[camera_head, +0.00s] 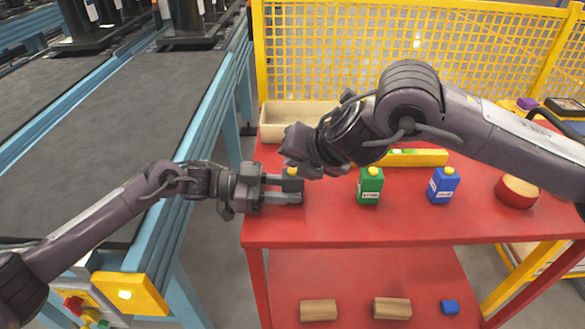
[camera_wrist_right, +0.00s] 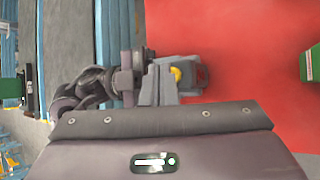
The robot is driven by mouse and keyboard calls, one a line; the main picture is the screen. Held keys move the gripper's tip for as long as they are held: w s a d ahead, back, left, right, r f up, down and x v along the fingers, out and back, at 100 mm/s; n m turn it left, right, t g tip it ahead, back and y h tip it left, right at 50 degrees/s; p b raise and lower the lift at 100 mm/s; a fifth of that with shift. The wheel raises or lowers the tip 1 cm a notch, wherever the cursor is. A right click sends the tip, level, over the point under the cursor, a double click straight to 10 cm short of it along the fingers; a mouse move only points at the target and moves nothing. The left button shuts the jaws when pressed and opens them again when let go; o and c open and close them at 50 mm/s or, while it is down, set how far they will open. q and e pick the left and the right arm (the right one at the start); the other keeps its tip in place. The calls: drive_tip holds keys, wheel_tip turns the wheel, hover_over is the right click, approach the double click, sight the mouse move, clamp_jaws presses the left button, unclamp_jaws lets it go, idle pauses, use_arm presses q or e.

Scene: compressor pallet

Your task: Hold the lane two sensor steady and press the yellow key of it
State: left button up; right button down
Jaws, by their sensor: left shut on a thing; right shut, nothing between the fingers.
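A small dark grey sensor (camera_head: 292,185) stands near the left edge of the red table, between the fingers of my left gripper (camera_head: 284,190), which is shut on it. Its yellow key (camera_head: 292,171) faces up; it also shows in the right wrist view (camera_wrist_right: 177,74), beside the dark body (camera_wrist_right: 199,75). My left gripper enters that view from the left (camera_wrist_right: 165,84). My right gripper (camera_head: 302,170) is shut and empty, close above the sensor in the head view. Its fingertips are partly hidden, and I cannot tell whether they touch the key.
A green carton (camera_head: 370,187) and a blue carton (camera_head: 442,186) stand to the right on the red table (camera_head: 405,225). A red round container (camera_head: 517,191) is farther right. A beige tray (camera_head: 285,122) and a yellow bar (camera_head: 415,158) lie behind. A conveyor (camera_head: 110,105) runs along the left.

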drive_tip(key=shift+f, duration=0.5)
idle(1.8)
drive_tip(key=shift+r, duration=0.9)
drive_tip(key=shift+r, duration=2.55)
use_arm(q)
drive_tip(key=o, duration=0.8)
drive_tip(key=shift+o, duration=0.2)
drive_tip(key=shift+a, duration=0.1)
